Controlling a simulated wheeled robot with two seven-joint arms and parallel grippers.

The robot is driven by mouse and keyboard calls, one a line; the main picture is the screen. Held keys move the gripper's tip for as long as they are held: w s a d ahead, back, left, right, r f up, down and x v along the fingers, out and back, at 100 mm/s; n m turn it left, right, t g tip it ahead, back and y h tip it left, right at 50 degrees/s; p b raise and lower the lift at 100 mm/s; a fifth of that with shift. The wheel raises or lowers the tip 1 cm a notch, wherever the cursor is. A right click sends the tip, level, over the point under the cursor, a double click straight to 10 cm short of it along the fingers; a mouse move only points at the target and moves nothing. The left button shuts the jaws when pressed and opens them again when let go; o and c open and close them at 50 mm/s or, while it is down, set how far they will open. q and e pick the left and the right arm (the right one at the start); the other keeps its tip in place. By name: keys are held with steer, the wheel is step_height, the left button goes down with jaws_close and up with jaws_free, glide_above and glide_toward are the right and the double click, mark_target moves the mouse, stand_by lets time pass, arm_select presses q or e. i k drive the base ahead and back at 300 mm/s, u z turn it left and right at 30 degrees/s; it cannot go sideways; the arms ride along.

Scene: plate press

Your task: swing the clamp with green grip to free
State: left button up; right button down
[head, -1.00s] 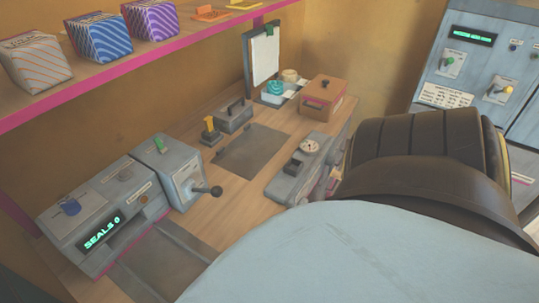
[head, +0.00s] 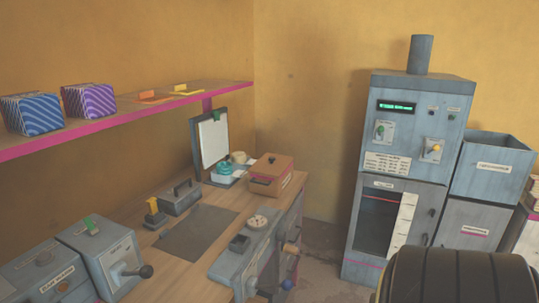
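No clamp can be clearly made out in the head view. Green parts that show are a small green lever (head: 91,225) on top of a grey box with a black ball handle, a green-tipped lever (head: 380,130) on the upright grey machine, and a green clip (head: 216,115) at the top of the clipboard. I cannot tell whether any of these is the clamp's green grip. Neither of my grippers is in view.
The wooden bench (head: 185,270) runs along the left wall under a shelf (head: 130,112) with striped boxes. A grey bench device (head: 232,270) has side knobs. The tall grey machine (head: 408,88) stands right, beside grey bins (head: 490,175). Open floor (head: 318,250) lies between bench and machine.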

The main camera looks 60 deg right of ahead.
mark_target(216, 115)
steer(key=z, duration=0.8)
steer(key=k, duration=1.05)
steer(key=z, duration=1.2)
steer(key=i, duration=1.4)
steer(key=u, duration=0.85)
